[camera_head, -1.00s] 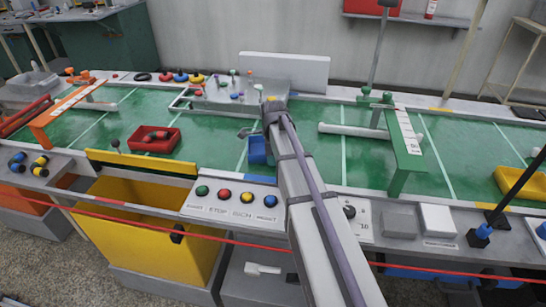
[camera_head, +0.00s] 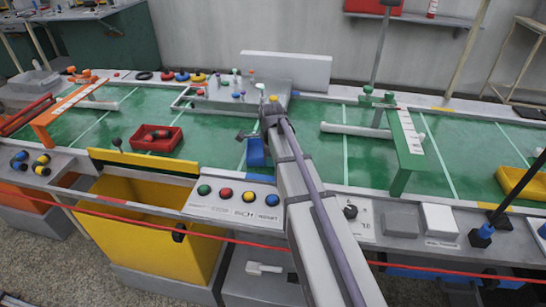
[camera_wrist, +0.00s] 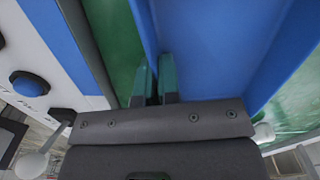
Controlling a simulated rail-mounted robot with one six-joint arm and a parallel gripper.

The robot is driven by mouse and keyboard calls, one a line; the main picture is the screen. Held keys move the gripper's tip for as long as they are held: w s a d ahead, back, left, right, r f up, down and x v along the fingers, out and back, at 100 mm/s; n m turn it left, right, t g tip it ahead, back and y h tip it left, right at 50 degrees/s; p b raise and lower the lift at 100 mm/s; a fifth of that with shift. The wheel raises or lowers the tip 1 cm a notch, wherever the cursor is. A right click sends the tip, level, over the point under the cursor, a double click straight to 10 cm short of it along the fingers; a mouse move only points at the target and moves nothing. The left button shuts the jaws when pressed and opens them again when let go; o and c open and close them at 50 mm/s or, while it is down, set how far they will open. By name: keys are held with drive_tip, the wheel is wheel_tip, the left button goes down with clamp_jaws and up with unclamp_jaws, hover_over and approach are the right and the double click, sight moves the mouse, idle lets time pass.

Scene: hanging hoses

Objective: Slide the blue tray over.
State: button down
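The blue tray (camera_head: 255,153) lies on the green work surface left of centre, partly hidden behind my arm. It fills the upper middle of the wrist view (camera_wrist: 215,45), showing its floor and raised walls. My gripper (camera_wrist: 154,80) is at the tray's left wall in that view. Its two teal fingers are close together, one on each side of the wall, and appear shut on it. The exact contact is hard to see. In the head view my arm hides much of the gripper.
A grey block with colored knobs (camera_head: 235,98) lies behind. A button panel (camera_head: 235,205) borders the front. A green frame (camera_head: 406,150) and yellow tray (camera_head: 520,184) stand right. Green surface is clear around the blue tray.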

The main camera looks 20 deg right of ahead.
drive_tip(key=shift+a, duration=0.1)
drive_tip(key=c, duration=1.2)
unclamp_jaws()
drive_tip(key=shift+c, duration=0.2)
wheel_tip(320, 180, up, 11)
drive_tip(key=p, duration=1)
drive_tip(key=shift+f+p, duration=0.1)
drive_tip(key=shift+p, duration=0.3)
